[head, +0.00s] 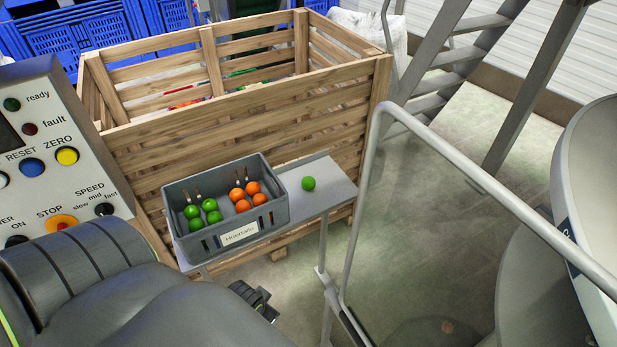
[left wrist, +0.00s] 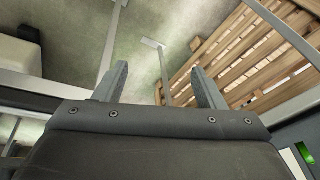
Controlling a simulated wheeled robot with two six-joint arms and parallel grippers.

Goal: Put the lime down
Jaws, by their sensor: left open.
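A single lime (head: 308,183), a small green ball, rests on the right part of a narrow grey shelf (head: 335,186), just right of a grey crate (head: 282,208). Nothing holds the lime. My left gripper (head: 258,298) is in front of and below the crate in the head view, apart from the lime and partly hidden by my arm. In the left wrist view its two fingers (left wrist: 162,82) are spread, with nothing between them. My right gripper is not in view.
The crate holds several limes (head: 209,204) and oranges (head: 259,198). Behind it stands a large slatted wooden bin (head: 245,120). A control panel (head: 45,150) is at left. A bent metal rail (head: 460,160) and a large pale rounded machine part (head: 590,180) are at right.

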